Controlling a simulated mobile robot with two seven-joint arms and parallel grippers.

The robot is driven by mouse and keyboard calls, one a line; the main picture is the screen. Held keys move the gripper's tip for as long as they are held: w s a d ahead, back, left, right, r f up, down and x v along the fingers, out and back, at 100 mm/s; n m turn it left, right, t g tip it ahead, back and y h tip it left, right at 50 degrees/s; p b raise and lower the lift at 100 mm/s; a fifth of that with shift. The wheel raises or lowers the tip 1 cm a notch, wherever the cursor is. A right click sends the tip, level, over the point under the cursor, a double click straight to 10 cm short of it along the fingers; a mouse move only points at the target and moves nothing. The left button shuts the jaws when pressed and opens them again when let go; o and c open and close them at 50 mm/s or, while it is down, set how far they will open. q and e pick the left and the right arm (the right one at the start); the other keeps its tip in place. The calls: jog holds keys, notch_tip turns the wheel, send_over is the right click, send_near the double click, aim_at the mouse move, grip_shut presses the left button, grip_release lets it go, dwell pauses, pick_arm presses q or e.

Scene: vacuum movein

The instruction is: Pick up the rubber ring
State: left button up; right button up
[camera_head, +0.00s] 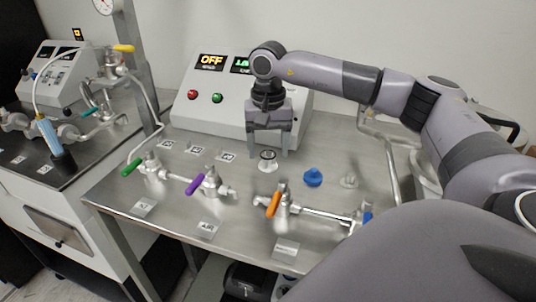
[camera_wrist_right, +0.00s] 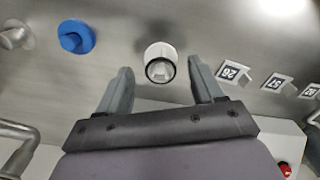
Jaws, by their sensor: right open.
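The rubber ring (camera_wrist_right: 161,71) looks like a dark band around the opening of a small white and metal fitting (camera_wrist_right: 153,50) in the right wrist view. In the head view the fitting (camera_head: 267,166) stands on the steel table, with a dark ring (camera_head: 268,154) near its top. My right gripper (camera_head: 268,150) points down above and just behind the fitting, its fingers open with nothing between them. In the wrist view the fingertips (camera_wrist_right: 161,76) lie on either side of the ring, apart from it. My left gripper is not in view.
A blue knob (camera_head: 313,177) stands right of the fitting. Valves with orange (camera_head: 273,204), purple (camera_head: 195,185) and green (camera_head: 131,167) handles line the front of the table. A control box (camera_head: 205,95) reading OFF stands behind. Small numbered tags (camera_head: 227,156) lie to the left.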

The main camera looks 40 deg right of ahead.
jog(key=shift+f, duration=0.2)
dwell(0.3)
jog(key=c, duration=1)
jog(key=shift+r, duration=0.1)
